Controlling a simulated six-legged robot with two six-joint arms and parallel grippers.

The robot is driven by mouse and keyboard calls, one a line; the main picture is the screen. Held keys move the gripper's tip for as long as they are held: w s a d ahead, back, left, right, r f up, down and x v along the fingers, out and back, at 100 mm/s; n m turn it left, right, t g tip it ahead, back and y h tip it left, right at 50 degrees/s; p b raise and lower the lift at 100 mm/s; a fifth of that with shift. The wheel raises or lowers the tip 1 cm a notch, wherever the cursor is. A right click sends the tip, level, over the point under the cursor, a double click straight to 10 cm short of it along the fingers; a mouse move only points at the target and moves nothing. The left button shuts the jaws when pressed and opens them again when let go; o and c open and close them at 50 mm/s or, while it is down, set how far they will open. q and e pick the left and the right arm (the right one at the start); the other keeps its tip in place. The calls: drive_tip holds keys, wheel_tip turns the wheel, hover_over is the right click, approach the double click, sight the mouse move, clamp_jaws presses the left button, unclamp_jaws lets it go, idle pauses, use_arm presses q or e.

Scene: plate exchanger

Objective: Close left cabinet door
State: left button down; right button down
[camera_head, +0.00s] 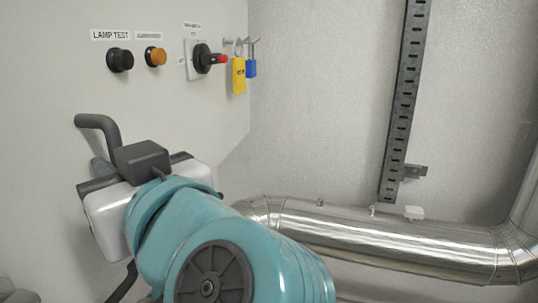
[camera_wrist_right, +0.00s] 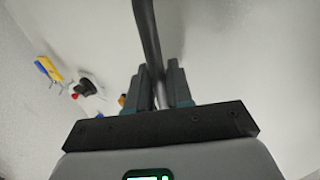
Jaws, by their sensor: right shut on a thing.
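The cabinet door (camera_head: 50,110) is a pale panel filling the left of the head view. A dark grey bent bar handle (camera_head: 97,121) sticks out from it. My right gripper (camera_head: 104,168) is at the lower part of this handle, its fingers mostly hidden behind its own body in the head view. In the right wrist view, the fingers of the right gripper (camera_wrist_right: 162,88) are shut around the handle bar (camera_wrist_right: 146,30), which runs up between them. My left gripper is not in view.
The panel carries a black button (camera_head: 119,60), an orange button (camera_head: 155,56) and a rotary switch (camera_head: 205,58) with a red tip. A shiny metal pipe (camera_head: 370,238) crosses the lower right below a slotted rail (camera_head: 405,100).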

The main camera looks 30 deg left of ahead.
drive_tip(key=shift+w+d+f, duration=0.1)
drive_tip(key=c, duration=1.2)
unclamp_jaws()
drive_tip(key=b+v, duration=0.3)
drive_tip(key=v, duration=1.3)
